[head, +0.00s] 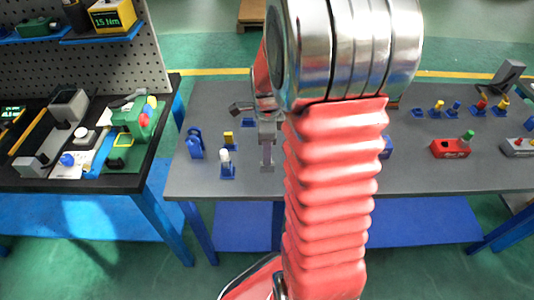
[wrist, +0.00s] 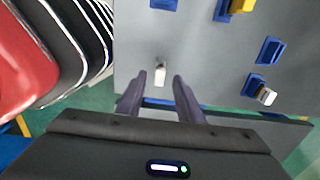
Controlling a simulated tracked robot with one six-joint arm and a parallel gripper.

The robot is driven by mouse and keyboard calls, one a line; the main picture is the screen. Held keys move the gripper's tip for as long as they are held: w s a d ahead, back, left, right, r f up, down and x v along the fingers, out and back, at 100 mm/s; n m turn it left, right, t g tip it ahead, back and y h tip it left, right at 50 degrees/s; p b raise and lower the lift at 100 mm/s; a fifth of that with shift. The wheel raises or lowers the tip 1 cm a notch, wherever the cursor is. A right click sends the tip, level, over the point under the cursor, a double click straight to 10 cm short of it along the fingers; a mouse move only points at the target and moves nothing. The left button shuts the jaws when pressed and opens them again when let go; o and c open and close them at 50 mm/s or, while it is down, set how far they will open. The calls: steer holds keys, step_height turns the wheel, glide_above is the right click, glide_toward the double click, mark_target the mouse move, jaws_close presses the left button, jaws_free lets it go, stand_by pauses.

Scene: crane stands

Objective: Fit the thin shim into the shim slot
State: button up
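My gripper (wrist: 159,78) is open, with its two dark fingers apart in the wrist view. A small pale metal piece (wrist: 160,74) shows between the fingertips, with a gap on each side. It may be the thin shim, but I cannot tell for sure, nor whether it is level with the fingertips or below them. In the head view my gripper (head: 267,160) points down over the left part of the grey table (head: 330,185). I cannot make out the shim slot in either view.
Blue holders stand near my gripper, one with a yellow top (head: 229,139), one with a white top (head: 226,161), and a blue looped piece (head: 195,146). An empty blue holder (wrist: 270,50) shows in the wrist view. A red block (head: 451,149) sits right. A black bench (head: 120,182) stands left.

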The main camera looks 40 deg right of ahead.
steer(key=shift+r, duration=1.55)
step_height(320, 180, up, 14)
steer(key=shift+f, duration=0.15)
stand_by(0.4)
